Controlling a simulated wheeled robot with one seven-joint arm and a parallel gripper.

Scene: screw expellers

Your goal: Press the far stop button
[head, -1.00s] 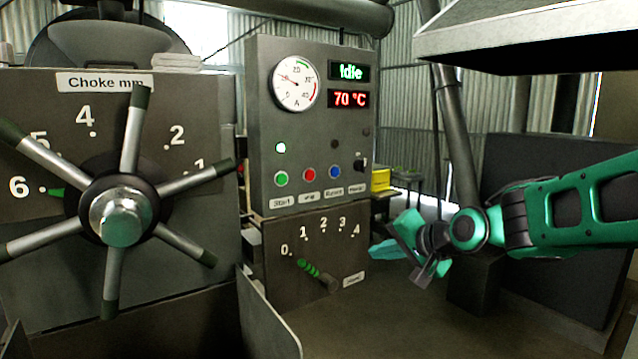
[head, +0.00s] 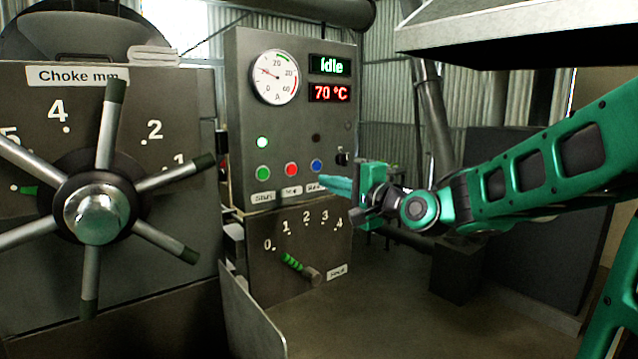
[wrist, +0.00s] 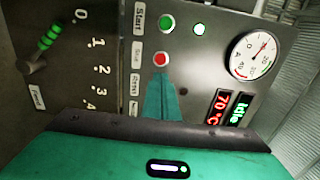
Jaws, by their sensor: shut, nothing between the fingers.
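The red button (head: 291,169) sits between a green button (head: 263,173) and a blue button (head: 316,165) on the grey upright control panel (head: 240,100). The label under it is too blurred in the head view to read fully. My gripper (head: 324,181) is shut and empty, its teal fingertips pointing left at the panel, just below and right of the blue button. In the wrist view the red button (wrist: 162,59) lies just beyond the fingertips (wrist: 159,76); the blue button is hidden there behind the fingers. I cannot tell the remaining gap to the panel.
The display (head: 330,65) reads Idle, and a green lamp (head: 263,142) is lit. A dark knob (head: 343,156) sits right of the buttons. A green-striped lever (head: 297,264) is below. A spoked handwheel (head: 95,210) stands left; a metal hood (head: 500,30) hangs upper right.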

